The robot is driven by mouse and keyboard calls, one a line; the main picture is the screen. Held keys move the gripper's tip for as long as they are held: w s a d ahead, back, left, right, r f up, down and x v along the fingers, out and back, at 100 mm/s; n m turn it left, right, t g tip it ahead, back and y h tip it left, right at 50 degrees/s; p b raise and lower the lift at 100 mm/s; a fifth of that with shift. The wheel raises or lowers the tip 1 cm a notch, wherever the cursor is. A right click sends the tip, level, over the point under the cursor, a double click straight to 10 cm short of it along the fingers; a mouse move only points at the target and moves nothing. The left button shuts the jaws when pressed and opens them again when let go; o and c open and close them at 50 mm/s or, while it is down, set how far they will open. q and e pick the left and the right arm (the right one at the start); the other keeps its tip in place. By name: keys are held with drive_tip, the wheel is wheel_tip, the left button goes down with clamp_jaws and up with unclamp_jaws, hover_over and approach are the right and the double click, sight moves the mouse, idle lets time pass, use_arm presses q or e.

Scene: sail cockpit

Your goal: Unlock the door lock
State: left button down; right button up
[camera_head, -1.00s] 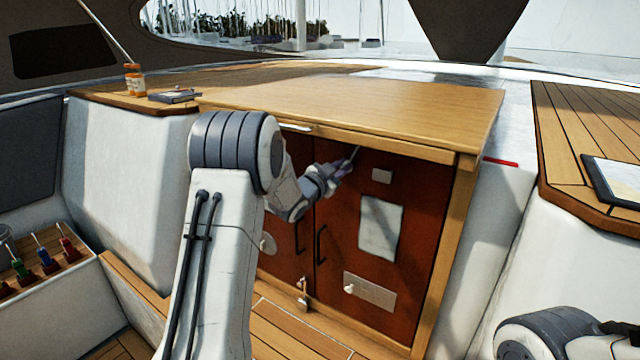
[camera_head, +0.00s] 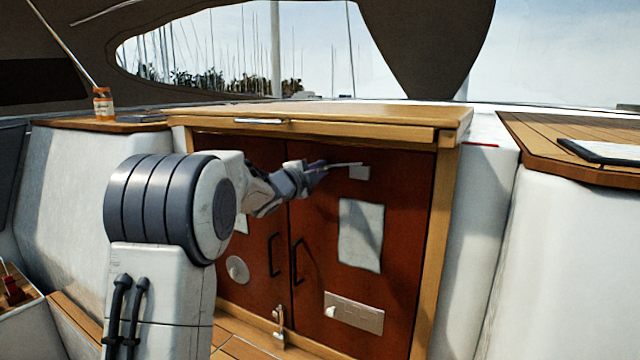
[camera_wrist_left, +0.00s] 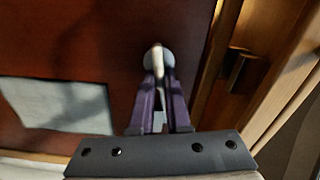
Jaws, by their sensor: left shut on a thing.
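The door of the red-brown cabinet (camera_head: 400,215) is closed. A small pale plate (camera_head: 359,172) sits near its top. My left gripper (camera_head: 322,170) is at the upper part of the door, left of that plate. A thin pale rod (camera_head: 346,164) reaches from the gripper towards the plate. In the left wrist view, my purple fingers (camera_wrist_left: 160,108) are shut on the pale rod (camera_wrist_left: 158,68), whose far end meets a round light piece against the door. I cannot tell whether this is a key or part of the lock. My right gripper is out of view.
Two dark handles (camera_head: 297,262) stand side by side at the door seam. A small metal latch (camera_head: 279,325) is at the bottom. A white sheet (camera_head: 361,235) and a plate with a knob (camera_head: 354,313) are on the door. The wooden top (camera_head: 320,118) overhangs it.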

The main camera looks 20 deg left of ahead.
use_arm(q)
drive_tip(key=shift+a+f+m+b, duration=0.2)
drive_tip(key=shift+f+m+b, duration=0.15)
drive_tip(key=shift+m+b, duration=0.7)
drive_tip(key=shift+r, duration=0.1)
drive_tip(key=c, duration=0.9)
unclamp_jaws()
drive_tip(key=shift+s, duration=0.15)
drive_tip(key=s, duration=0.3)
drive_tip(key=s+a+b, duration=0.1)
drive_tip(key=s, duration=0.6)
drive_tip(key=shift+a+b, duration=0.3)
drive_tip(key=shift+b, duration=0.05)
